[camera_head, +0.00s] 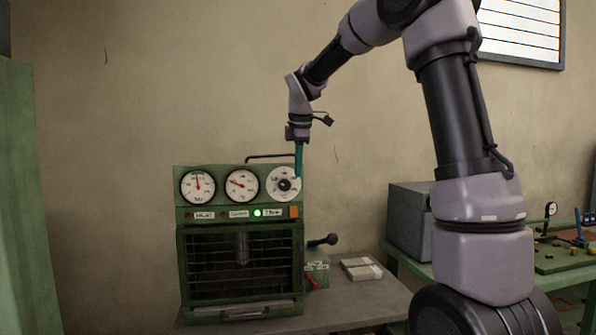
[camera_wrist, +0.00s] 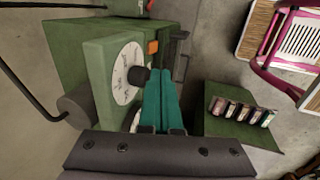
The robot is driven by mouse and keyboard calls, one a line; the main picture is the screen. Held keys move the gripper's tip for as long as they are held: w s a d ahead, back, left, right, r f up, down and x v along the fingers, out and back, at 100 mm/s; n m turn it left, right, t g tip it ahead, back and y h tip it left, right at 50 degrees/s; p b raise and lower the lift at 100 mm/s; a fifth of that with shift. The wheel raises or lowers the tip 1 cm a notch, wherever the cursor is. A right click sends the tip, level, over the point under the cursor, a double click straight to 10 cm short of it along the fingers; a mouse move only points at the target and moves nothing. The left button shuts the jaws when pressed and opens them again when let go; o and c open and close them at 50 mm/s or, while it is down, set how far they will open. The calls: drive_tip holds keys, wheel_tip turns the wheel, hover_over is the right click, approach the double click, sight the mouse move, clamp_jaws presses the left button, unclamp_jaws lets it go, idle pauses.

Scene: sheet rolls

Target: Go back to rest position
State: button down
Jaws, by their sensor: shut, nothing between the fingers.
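My gripper (camera_head: 298,176) has two teal fingers pointing down at the right front of a green machine (camera_head: 183,245). The fingers lie together, shut and empty, beside the white dial (camera_head: 272,179) with a dark knob (camera_head: 284,185). In the wrist view, the fingers (camera_wrist: 160,75) point along the dial's right side, close to the black knob (camera_wrist: 138,76). I cannot tell whether they touch it. My arm reaches in from the upper right of the head view.
The machine has two gauges, a lit green lamp (camera_head: 257,212), a barred front and a black lever (camera_head: 323,241). It stands on a grey table (camera_head: 362,304). A grey box (camera_head: 408,218) is to the right. The wrist view shows a pink chair (camera_wrist: 268,75) and a green surface with several small items.

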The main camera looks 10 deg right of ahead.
drive_tip(key=s+d+r+m+t+y, duration=0.1)
drive_tip(key=s+d+r+m, duration=0.15)
drive_tip(key=s+m, duration=0.4)
drive_tip(key=s+d+r+m+t, duration=0.1)
drive_tip(key=s+d+m, duration=0.25)
drive_tip(key=s, duration=0.55)
drive_tip(key=s+d+f+m+t+y, duration=0.1)
drive_tip(key=s+f+m, duration=0.3)
drive_tip(key=s+m, duration=0.8)
drive_tip(key=shift+s+d+t, duration=0.35)
drive_tip(key=shift+s+t, duration=0.05)
drive_tip(key=shift+s, duration=0.65)
drive_tip(key=shift+f, duration=0.1)
